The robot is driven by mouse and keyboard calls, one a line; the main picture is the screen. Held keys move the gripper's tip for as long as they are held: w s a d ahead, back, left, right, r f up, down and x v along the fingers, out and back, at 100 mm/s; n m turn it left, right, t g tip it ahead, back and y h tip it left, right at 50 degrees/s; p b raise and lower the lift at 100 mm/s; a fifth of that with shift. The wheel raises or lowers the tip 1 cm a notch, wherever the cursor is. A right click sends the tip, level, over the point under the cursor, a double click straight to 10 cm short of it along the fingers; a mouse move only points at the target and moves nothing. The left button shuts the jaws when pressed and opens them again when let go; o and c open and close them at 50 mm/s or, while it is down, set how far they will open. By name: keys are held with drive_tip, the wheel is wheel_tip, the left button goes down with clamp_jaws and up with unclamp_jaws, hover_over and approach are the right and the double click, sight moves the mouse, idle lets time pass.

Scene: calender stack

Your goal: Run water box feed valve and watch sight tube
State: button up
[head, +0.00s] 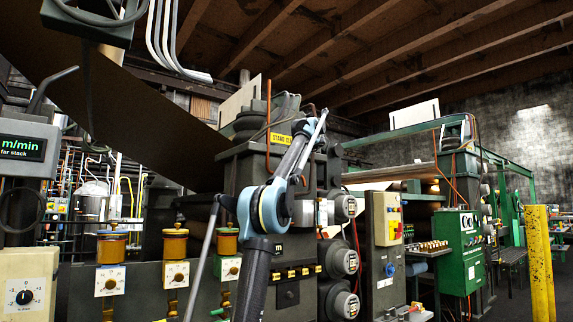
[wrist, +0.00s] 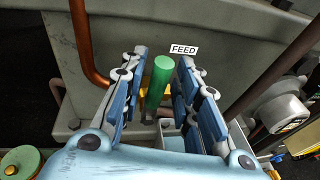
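In the wrist view, a green cylindrical handle (wrist: 159,84) stands beside a white label reading FEED (wrist: 184,49). My gripper (wrist: 162,58) is open, with one blue-padded finger on each side of the handle. Gaps show between the pads and the handle, so it does not look gripped. A bit of yellow shows behind the handle; the rest of the valve is hidden. In the head view, my arm reaches up in front of the dark machine stack (head: 250,166), and I cannot make out the fingers there. I cannot pick out the sight tube for certain in either view.
In the wrist view, a copper pipe (wrist: 84,62) bends down close left of the fingers. A grey round fitting (wrist: 283,113) is at the right. In the head view, lubricator pots (head: 175,243) line the front, and a yellow post (head: 540,262) stands far right.

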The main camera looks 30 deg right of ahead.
drive_tip(key=shift+s, duration=0.1)
drive_tip(key=v, duration=1.1)
drive_tip(key=shift+s, duration=0.35)
drive_tip(key=shift+r, duration=0.1)
